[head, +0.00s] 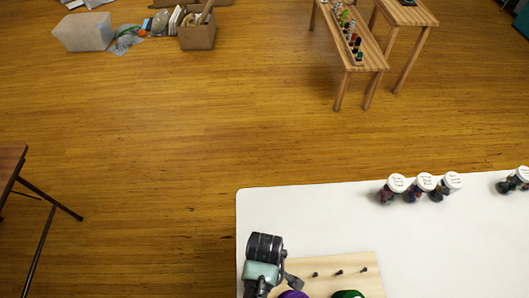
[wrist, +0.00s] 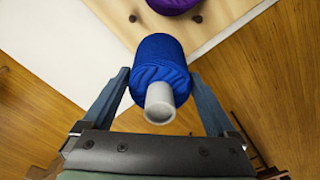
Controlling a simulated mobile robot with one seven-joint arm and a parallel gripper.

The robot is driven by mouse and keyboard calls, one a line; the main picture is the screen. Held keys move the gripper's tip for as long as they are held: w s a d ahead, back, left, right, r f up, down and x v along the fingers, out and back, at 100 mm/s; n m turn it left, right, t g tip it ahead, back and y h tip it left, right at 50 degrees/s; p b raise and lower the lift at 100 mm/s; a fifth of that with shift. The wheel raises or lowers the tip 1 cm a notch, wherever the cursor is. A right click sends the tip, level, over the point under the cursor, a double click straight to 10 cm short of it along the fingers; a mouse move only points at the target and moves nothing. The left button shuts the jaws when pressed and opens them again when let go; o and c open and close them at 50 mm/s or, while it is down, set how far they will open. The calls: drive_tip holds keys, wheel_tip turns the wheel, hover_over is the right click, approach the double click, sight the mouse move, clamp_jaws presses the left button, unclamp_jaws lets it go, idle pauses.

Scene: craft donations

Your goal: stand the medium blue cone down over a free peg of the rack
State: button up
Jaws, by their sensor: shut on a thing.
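My gripper (wrist: 159,80) is shut on the blue cone (wrist: 163,55), a spool of blue thread with a grey tube end. The fingers grip it from both sides, and the tube end points towards the wrist camera. The wooden rack (wrist: 228,18) lies beyond it. Two dark pegs (wrist: 132,18) (wrist: 196,19) show bare there, with a purple cone (wrist: 172,4) between them at the top edge. In the head view, my arm hides the blue cone. The rack (head: 370,287) shows three bare pegs (head: 315,274) (head: 339,271) (head: 364,269) along its far side, a purple cone (head: 293,294) and a green cone (head: 348,294).
The rack lies on a white table (head: 440,245) near its left edge. Several white-lidded jars (head: 422,184) stand at the table's far side. The tabletop right of the rack is clear. A brown table (head: 12,165) stands at the left, apart from the white one.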

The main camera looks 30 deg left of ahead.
drive_tip(key=shift+f, duration=0.45)
drive_tip(key=shift+f, duration=0.1)
drive_tip(key=shift+f+b, duration=2.15)
drive_tip(key=shift+f, duration=0.55)
drive_tip(key=shift+f, duration=0.25)
drive_tip(key=o, duration=1.2)
drive_tip(key=shift+r, duration=0.1)
wheel_tip(320, 180, up, 13)
drive_tip(key=shift+f+b, duration=0.1)
drive_tip(key=shift+b, duration=0.2)
